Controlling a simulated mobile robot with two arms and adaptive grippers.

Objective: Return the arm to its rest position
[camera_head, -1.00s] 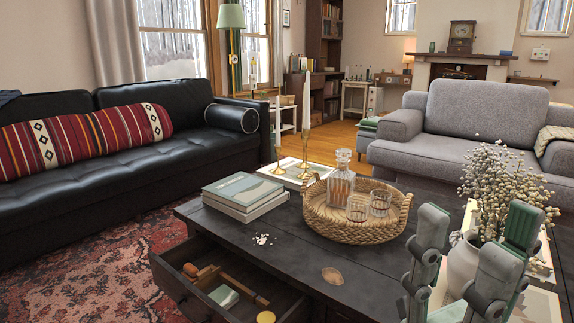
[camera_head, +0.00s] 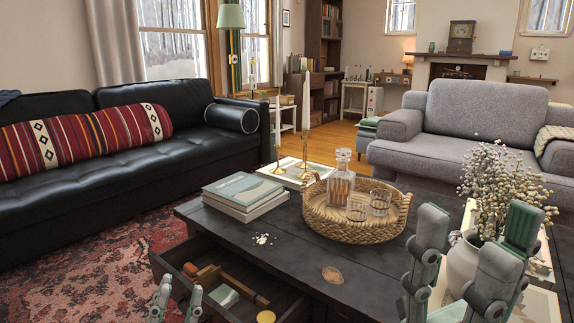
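My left gripper (camera_head: 178,295) shows only its two grey-green fingertips at the bottom left edge, in front of the open drawer. The tips stand apart with nothing seen between them; the rest of that arm is out of view. My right gripper (camera_head: 477,228) stands at the lower right, fingers pointing up and spread wide. It appears empty, in front of a white vase (camera_head: 463,265) with dried white flowers (camera_head: 505,190). The gripper hides part of the vase; I cannot tell whether they touch.
The dark coffee table (camera_head: 290,245) holds books (camera_head: 245,195) and a wicker tray (camera_head: 350,230) with a decanter (camera_head: 341,185) and glasses. Its drawer (camera_head: 175,275) is open with tools inside. A black sofa (camera_head: 90,190) and grey armchair (camera_head: 460,125) stand behind.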

